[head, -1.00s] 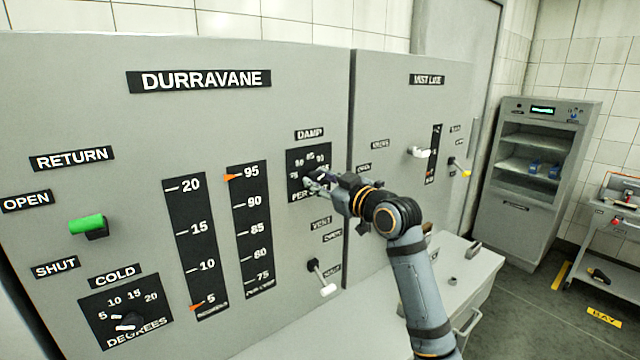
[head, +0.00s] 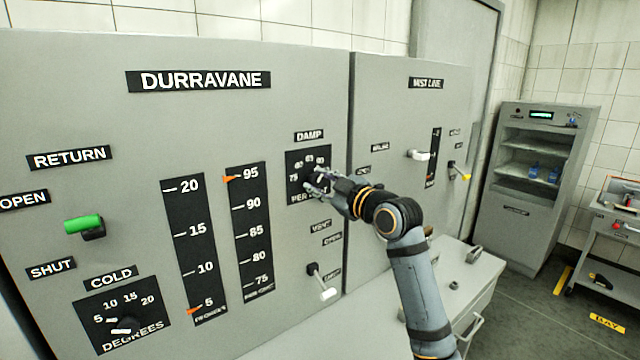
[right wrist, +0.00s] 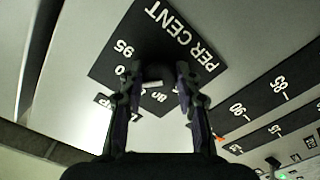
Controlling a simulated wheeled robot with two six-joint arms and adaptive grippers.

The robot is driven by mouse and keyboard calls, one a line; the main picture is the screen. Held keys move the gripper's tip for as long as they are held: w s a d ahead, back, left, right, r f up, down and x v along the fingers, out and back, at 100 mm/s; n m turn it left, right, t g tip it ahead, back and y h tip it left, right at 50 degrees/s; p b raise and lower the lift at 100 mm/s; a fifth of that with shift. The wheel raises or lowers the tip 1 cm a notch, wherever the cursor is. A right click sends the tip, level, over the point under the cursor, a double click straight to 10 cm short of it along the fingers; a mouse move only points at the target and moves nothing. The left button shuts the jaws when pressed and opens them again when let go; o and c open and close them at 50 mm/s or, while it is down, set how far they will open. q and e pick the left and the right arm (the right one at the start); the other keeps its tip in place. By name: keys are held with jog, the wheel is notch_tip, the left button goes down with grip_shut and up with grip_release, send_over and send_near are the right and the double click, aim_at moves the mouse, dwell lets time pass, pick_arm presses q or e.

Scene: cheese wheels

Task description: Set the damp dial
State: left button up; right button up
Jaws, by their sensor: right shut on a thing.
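The DAMP dial is a black plate (head: 295,160) marked PER CENT on the grey DURRAVANE panel. Its dark round knob (right wrist: 153,72) shows in the right wrist view with a short white mark; I cannot tell which number the mark meets. My right gripper (head: 318,184) is shut on the knob, a finger on each side, and hides most of it in the head view. The per cent gauge (head: 251,215) left of the dial has its orange pointer (head: 231,179) near 95. My left gripper is not in view.
Below the dial is a white-tipped lever (head: 327,293). A green-handled lever (head: 84,225) and the COLD dial (head: 122,325) are at the left. The MIST LINE panel (head: 400,120) is right of the dial. A grey counter (head: 455,285) juts out below.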

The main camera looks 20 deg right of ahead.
jog(key=o, duration=1.1)
jog(key=shift+v, duration=6.05)
